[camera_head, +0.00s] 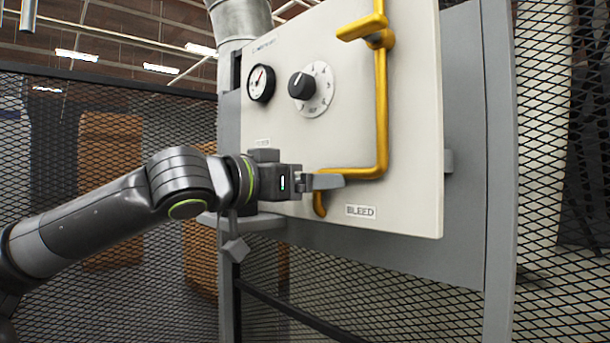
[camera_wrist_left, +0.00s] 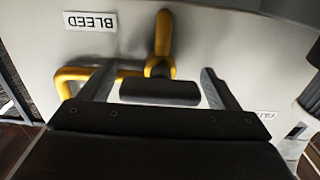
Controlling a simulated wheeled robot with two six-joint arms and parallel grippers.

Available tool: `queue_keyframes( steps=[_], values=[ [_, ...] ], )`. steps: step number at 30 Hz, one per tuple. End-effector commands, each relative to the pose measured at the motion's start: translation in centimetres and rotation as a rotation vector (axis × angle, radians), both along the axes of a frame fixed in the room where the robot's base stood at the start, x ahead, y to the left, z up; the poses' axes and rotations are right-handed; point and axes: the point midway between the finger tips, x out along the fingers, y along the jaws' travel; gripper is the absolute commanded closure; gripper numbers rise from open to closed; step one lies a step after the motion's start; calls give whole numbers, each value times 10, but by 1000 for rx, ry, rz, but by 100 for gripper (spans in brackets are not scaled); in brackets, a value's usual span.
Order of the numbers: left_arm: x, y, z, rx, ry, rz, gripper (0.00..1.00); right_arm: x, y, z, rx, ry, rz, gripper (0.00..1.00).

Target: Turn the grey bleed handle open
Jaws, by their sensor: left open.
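The grey bleed handle (camera_wrist_left: 160,92) shows as a short dark bar in the left wrist view, at the yellow pipe's downturned spout (camera_wrist_left: 164,38). My left gripper (camera_wrist_left: 157,86) is open, with one finger to each side of the bar and a visible gap at each side. In the head view my left gripper (camera_head: 318,182) is at the lower end of the yellow pipe, above and left of the BLEED label (camera_head: 361,211). There, handle and fingers overlap as grey shapes, and I cannot separate them clearly. My right gripper is in neither view.
The pale panel (camera_head: 415,150) carries a round gauge (camera_head: 261,83), a dark knob (camera_head: 301,86) and the yellow pipe (camera_head: 382,110) with a yellow lever at its top. A grey post (camera_head: 497,170) stands at the right. Mesh fencing is behind.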

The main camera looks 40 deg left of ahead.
Motion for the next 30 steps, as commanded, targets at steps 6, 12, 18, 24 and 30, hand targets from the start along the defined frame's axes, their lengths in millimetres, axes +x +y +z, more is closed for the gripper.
queue_keyframes(
  steps=[6, 12, 18, 24, 30],
  values=[
    [0, 0, 0, 0, 0, 0, 26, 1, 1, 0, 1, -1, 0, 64],
    [0, 0, 0, 0, 0, 0, 52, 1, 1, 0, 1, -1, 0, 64],
    [0, 0, 0, 4, 0, 0, 61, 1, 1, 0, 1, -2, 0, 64],
    [0, 0, 0, 47, -5, 0, 61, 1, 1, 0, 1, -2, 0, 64],
    [0, 0, 0, 160, -15, 0, 61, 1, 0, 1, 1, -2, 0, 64]
  ],
)
